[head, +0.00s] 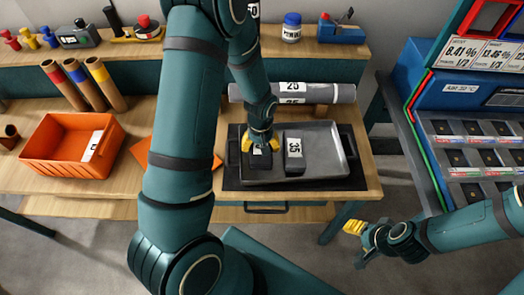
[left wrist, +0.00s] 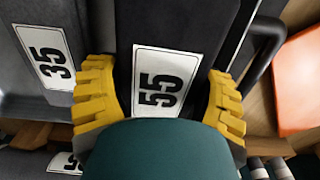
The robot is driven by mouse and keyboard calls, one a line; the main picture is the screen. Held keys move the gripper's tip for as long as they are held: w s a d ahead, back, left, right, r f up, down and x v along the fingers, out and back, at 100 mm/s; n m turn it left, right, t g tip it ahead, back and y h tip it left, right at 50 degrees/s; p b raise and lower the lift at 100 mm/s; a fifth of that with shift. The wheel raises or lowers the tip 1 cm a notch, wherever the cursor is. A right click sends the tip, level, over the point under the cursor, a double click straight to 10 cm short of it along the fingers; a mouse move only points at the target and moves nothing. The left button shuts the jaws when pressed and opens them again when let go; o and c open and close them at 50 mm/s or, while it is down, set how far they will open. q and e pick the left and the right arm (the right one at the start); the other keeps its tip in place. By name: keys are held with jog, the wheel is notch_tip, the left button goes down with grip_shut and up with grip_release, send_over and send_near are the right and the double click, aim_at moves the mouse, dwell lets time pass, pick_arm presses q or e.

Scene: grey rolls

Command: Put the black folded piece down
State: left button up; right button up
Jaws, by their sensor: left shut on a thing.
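The black folded piece with a white 55 label (left wrist: 165,80) is between the yellow fingers of my left gripper (head: 262,146), which is shut on it. In the head view this piece (head: 260,161) is at the left side of the grey metal tray (head: 322,134); whether it touches the tray floor I cannot tell. A second black piece labelled 35 (head: 294,158) lies in the tray just to the right, apart from it; it also shows in the left wrist view (left wrist: 45,50). My right gripper (head: 357,229) is off the table's right front, away from everything; its finger opening is unclear.
The tray has black handles and sits on a dark mat (head: 353,182). Grey rolls (head: 325,94) lie behind it. An orange bin (head: 62,157) and orange sheet (head: 142,151) are to the left. A blue cabinet (head: 450,100) stands right. The tray's right part is clear.

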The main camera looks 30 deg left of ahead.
pick_arm(q)
jog(key=shift+f, duration=1.5)
jog(key=shift+f+b, duration=0.15)
jog(key=shift+b, duration=0.2)
jog(key=o, duration=1.2)
